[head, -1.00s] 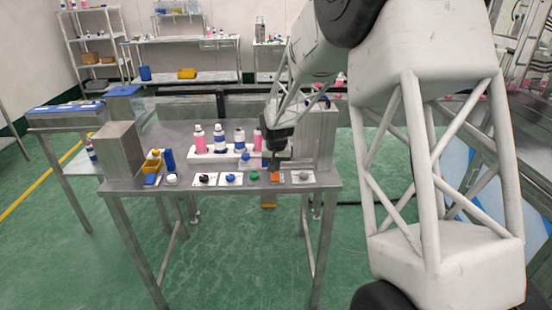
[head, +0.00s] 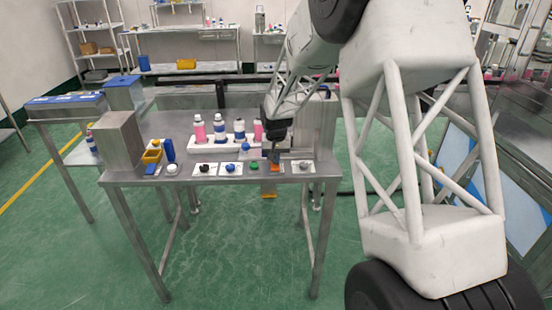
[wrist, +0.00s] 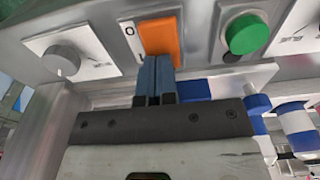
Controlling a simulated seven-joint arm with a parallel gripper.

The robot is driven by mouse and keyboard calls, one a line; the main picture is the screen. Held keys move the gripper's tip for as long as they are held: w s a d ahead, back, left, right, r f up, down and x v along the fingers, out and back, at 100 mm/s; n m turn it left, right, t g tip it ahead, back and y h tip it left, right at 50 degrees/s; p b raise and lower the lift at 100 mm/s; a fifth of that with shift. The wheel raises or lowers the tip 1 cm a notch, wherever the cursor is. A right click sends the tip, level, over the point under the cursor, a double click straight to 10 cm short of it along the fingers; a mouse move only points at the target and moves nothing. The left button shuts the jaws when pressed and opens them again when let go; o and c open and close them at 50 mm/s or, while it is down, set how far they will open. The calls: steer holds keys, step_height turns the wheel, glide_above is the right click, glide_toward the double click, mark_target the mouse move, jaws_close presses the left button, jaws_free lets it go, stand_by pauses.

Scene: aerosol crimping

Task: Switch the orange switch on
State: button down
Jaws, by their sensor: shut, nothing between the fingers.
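The orange switch (head: 275,168) sits in the row of controls along the front edge of the metal table. In the wrist view the orange switch (wrist: 158,38) is a rectangular rocker on a white plate with an "O" mark at its side. My gripper (head: 274,154) points down at it. In the wrist view my gripper (wrist: 158,62) has its blue fingers pressed together, with the tips overlapping the switch's near end. Whether they touch it is unclear. The fingers hide part of that end, and I cannot tell which way the rocker is tilted.
The green button (wrist: 245,34) and the grey knob (wrist: 62,60) flank the switch closely. Behind stand several bottles on a white rack (head: 207,144). A metal box (head: 120,141) and a yellow bin (head: 152,157) are at the table's left.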

steer(key=shift+w+f+g, duration=0.2)
steer(key=shift+f+g, duration=0.55)
steer(key=shift+g, duration=0.25)
steer(key=shift+f, duration=0.25)
steer(key=shift+s, duration=0.85)
steer(key=shift+r, duration=0.1)
step_height(320, 180, up, 16)
steer(key=w, duration=0.2)
steer(key=shift+f, duration=0.2)
